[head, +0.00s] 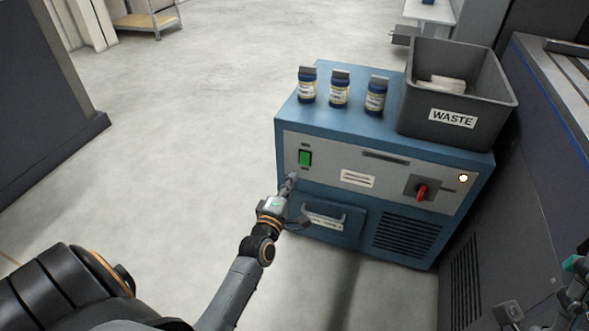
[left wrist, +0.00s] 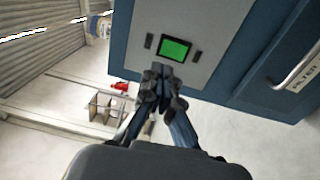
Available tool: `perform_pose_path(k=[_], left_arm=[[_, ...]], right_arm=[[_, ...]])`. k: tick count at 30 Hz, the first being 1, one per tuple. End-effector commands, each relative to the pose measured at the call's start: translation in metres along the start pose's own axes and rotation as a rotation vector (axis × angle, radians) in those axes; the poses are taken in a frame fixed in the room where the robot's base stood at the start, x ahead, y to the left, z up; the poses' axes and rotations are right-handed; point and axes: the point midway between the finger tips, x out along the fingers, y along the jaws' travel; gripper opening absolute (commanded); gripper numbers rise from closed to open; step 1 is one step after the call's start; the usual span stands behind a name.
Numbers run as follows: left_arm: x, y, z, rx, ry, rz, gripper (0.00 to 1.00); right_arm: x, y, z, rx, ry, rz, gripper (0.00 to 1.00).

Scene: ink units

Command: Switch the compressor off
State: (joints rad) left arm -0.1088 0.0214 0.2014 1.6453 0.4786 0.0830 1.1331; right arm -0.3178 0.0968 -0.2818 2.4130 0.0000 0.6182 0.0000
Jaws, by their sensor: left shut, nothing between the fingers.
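The compressor is a blue cabinet (head: 331,205) with a grey front panel. A green rocker switch (head: 305,158) sits at the left of that panel; it also shows lit green in the left wrist view (left wrist: 175,49). A red rotary handle (head: 421,191) on a dark plate is at the panel's right, beside a pale round lamp (head: 463,178). My left gripper (head: 290,181) is shut and empty, just below the green switch. In the left wrist view its fingertips (left wrist: 161,72) are close under the switch; I cannot tell whether they touch the panel. A part of my right arm shows at the lower right edge.
A drawer handle (head: 325,218) and a vent are low on the front. A dark machine is close at right. The floor at left is clear.

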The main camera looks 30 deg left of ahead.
Motion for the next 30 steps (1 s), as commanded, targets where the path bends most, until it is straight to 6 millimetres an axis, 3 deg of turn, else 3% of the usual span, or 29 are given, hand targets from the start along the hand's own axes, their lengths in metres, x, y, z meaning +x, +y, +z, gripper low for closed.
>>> perform_pose_path(k=[3, 9, 30], left_arm=[[-0.022, 0.005, 0.000, 0.000, 0.000, -0.004, 0.00], [-0.043, 0.008, 0.000, 0.001, 0.000, -0.001, 0.00], [-0.046, 0.013, 0.004, 0.023, -0.009, 0.009, 0.00]], right_arm=[[0.010, 0.000, -0.005, 0.000, 0.000, 0.000, 0.40], [0.014, 0.000, -0.007, 0.000, 0.000, 0.000, 0.40], [0.013, 0.000, -0.005, 0.000, -0.009, 0.000, 0.40]])
